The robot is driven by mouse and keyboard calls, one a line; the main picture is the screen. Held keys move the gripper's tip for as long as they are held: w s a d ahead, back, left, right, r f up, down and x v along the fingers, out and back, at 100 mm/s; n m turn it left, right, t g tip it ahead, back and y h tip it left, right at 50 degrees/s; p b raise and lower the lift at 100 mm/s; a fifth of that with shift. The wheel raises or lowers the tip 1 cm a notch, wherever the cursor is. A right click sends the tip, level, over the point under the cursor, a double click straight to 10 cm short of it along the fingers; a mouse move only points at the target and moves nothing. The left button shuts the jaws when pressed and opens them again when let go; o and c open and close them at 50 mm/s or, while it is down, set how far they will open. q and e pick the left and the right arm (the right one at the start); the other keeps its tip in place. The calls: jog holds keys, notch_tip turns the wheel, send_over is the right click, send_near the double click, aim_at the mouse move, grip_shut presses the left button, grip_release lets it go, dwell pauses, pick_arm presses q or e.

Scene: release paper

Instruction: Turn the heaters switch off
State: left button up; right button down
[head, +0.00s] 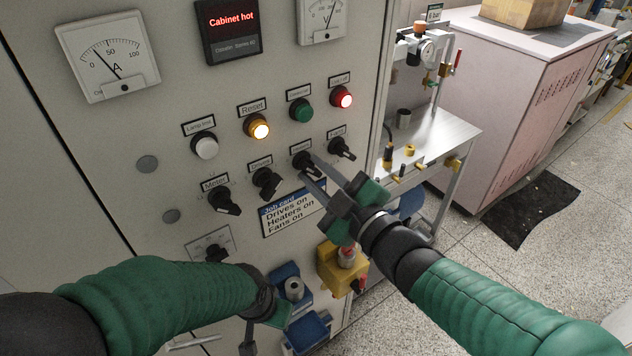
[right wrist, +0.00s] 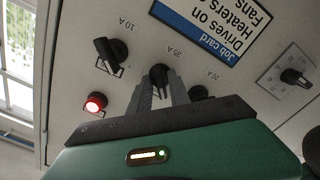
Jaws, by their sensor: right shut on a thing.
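The heaters switch is the black rotary knob (head: 302,162) third from the left in the lower row of the grey cabinet panel; its small label is hard to read. My right gripper (head: 311,174) reaches it from the lower right, with its fingers shut on the knob. In the right wrist view, which is upside down, the same knob (right wrist: 159,74) sits between the two grey fingertips (right wrist: 160,96), beside a "35 A" mark. The fingers partly hide its pointer. My left gripper (head: 268,322) is low in front of the cabinet, its jaws unclear.
A display (head: 231,25) reads "Cabinet hot". Amber (head: 258,128) and red (head: 341,97) lamps glow. A yellow box (head: 338,268) sits below.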

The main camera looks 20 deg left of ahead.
jog(key=shift+f+n, duration=0.1)
jog(key=shift+n, duration=0.3)
jog(key=shift+s, duration=0.1)
jog(key=c, duration=1.5)
grip_release()
jog(key=shift+s, duration=0.1)
